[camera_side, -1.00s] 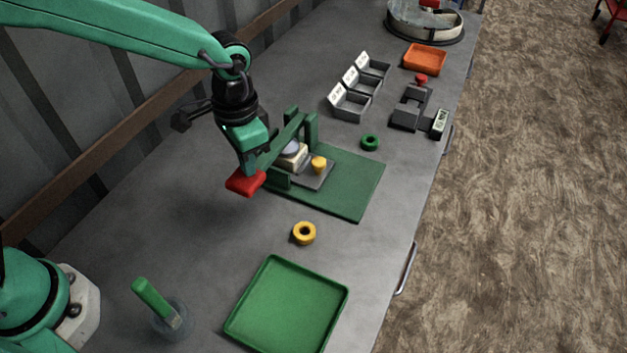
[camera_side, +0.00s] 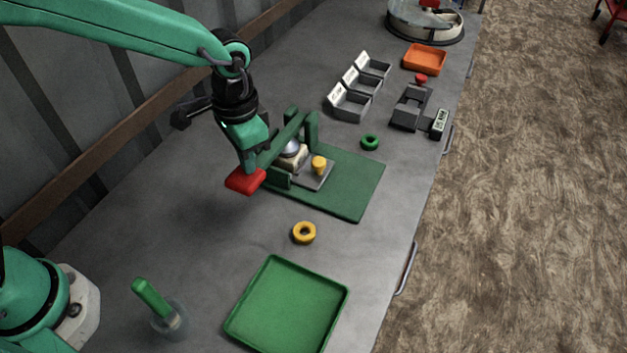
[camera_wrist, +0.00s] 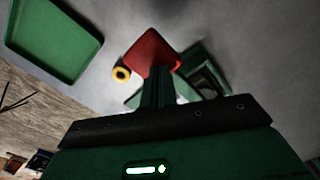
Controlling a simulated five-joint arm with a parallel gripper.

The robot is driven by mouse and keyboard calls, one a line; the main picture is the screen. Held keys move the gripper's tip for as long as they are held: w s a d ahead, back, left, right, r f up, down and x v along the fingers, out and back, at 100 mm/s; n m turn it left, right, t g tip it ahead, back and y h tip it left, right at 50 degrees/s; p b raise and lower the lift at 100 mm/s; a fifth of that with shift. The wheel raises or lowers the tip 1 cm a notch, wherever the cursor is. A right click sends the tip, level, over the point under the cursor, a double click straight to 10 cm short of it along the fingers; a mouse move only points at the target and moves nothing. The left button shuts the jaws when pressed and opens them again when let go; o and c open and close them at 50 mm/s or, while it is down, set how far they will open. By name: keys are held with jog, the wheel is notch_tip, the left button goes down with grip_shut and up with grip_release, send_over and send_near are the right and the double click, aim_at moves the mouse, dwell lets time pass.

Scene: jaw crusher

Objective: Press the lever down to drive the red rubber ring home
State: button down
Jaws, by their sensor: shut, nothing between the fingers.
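The press lever ends in a red handle (camera_side: 244,181), which also shows in the wrist view (camera_wrist: 150,47). Its green arm runs back to the press frame (camera_side: 311,130) on a green base plate (camera_side: 352,185). My gripper (camera_side: 249,169) is shut and empty, its fingertips at the red handle; in the wrist view (camera_wrist: 158,85) they overlap the handle's near edge. I cannot tell whether they touch it. A beige block with a silver dome (camera_side: 291,150) sits under the lever arm, partly hidden. I cannot make out a red rubber ring in the press.
A yellow peg (camera_side: 319,164) stands on a grey plate beside the block. A yellow ring (camera_side: 304,232) and a green ring (camera_side: 370,142) lie on the table. A green tray (camera_side: 235,333) is in front, near a cup with a green-handled tool (camera_side: 152,299). Small grey bins (camera_side: 350,106) stand behind.

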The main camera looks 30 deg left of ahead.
notch_tip(320, 180, up, 10)
dwell(1.5)
jog(key=s+a+r+n+t, duration=0.1)
jog(key=s+a+n+t, duration=0.1)
jog(key=s+a, duration=0.5)
jog(key=s+a+r+n+t, duration=0.1)
jog(key=s+a+n+t, duration=0.2)
jog(key=s+a, duration=0.4)
jog(key=shift+s+a+r+n+t, duration=0.3)
jog(key=shift+a+n, duration=0.2)
jog(key=shift+a, duration=2.5)
jog(key=c, duration=2.1)
grip_release()
